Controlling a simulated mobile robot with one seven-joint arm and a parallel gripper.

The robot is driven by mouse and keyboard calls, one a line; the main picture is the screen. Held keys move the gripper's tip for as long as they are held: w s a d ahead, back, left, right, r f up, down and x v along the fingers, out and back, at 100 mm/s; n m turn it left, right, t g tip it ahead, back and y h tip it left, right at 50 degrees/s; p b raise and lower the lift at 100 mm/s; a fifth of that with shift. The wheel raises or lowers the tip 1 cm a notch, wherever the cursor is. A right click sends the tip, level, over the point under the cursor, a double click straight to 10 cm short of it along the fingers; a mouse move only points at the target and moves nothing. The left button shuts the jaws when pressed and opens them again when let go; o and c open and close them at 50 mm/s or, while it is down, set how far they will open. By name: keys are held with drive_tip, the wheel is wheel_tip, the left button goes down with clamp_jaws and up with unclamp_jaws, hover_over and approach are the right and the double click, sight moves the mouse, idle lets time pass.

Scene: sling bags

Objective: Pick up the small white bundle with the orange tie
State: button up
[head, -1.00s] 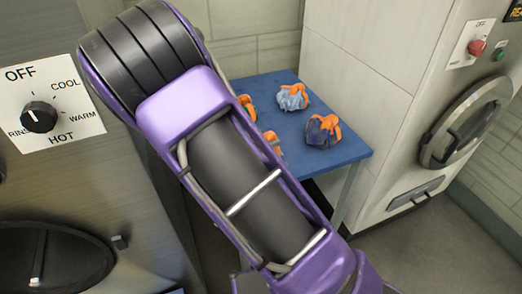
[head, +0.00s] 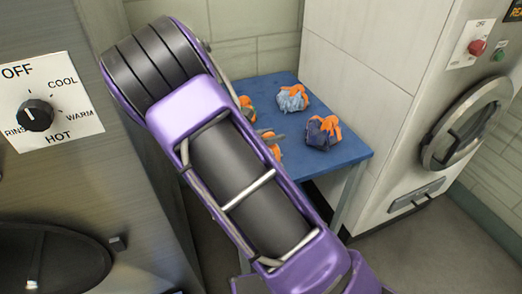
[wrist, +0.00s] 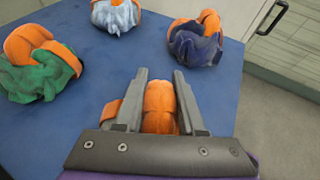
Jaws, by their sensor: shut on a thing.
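My gripper (wrist: 160,76) is shut on a bundle of which mostly the orange tie (wrist: 160,106) shows between the fingers in the wrist view. Its cloth colour is hidden there. In the head view its orange part (head: 274,152) shows beside my arm, at the table's near side. I cannot tell whether it touches the table. A pale bundle with an orange tie, whitish in the wrist view (wrist: 117,16) and light blue in the head view (head: 292,101), lies farther back, apart from my gripper.
A dark blue bundle (wrist: 196,46) and a green bundle (wrist: 38,78), both with orange ties, lie on the blue table (head: 338,158). A wall panel and machine with a round door (head: 468,122) stand to the right. A control dial (head: 35,115) is at left.

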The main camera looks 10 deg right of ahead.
clamp_jaws()
drive_tip(key=shift+r, duration=0.15)
